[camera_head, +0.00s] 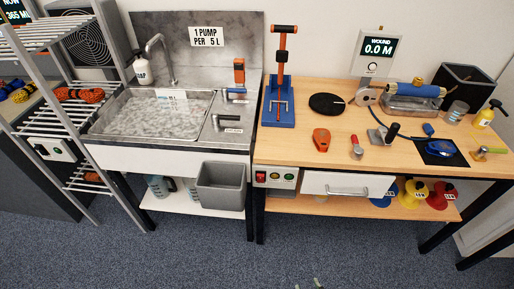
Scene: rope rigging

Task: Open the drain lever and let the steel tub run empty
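The steel tub (97,128) is set in the sink bench at the left and holds rippled, greyish water. A small label at its back rim is too small to read surely. On the steel deck right of the tub are a short dark lever (216,122) and another lever with a blue handle (236,90), with small labels beside them that I cannot read. I cannot tell which is the drain lever, or its setting. My gripper is not clearly in view; small pale shapes at the bottom edge are too cut off to identify.
A wire rack (75,120) stands close at the left. The wooden workbench (300,150) at the right carries a blue press (281,108) and several tools. The carpet in front is clear.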

